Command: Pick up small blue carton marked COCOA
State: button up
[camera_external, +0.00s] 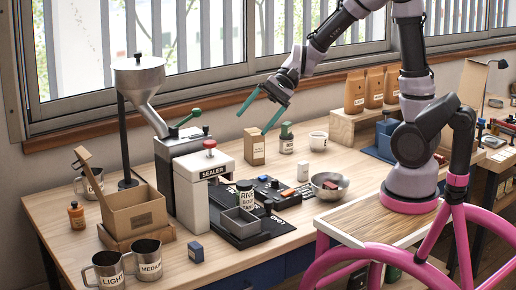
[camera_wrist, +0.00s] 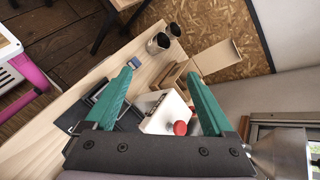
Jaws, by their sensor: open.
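A small blue carton (camera_external: 195,252) with a pale label stands near the front edge of the wooden table; its print is too small to read. It also shows in the wrist view as a small blue block (camera_wrist: 134,62), just beyond the left fingertip. My gripper (camera_external: 252,124) has green fingers spread apart with nothing between them. It is high above the back of the table, well behind and to the right of the carton. In the wrist view the fingers (camera_wrist: 160,74) point toward the table's far end.
Metal cups marked LIGHT (camera_external: 107,272) and MEDIUM (camera_external: 147,259) stand left of the carton. An open cardboard box (camera_external: 133,213) is behind them. The white sealer (camera_external: 203,196) with a red knob and the black tray (camera_external: 244,240) stand between my gripper and the carton.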

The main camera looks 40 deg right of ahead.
jog(key=a+f+m+y, duration=0.2)
jog(key=a+f+m, duration=0.2)
jog(key=a+f, duration=0.55)
jog(key=m+t, duration=0.1)
jog(key=m, duration=0.5)
send_over(198, 244)
jog(key=d, duration=0.1)
notch_tip(198, 244, down, 15)
jog(key=shift+y, duration=0.3)
notch_tip(198, 244, down, 8)
jog(key=shift+a+r, duration=0.15)
jog(key=shift+r, duration=0.1)
jog(key=shift+x, duration=2.4)
grip_shut()
jog(key=shift+r, duration=0.2)
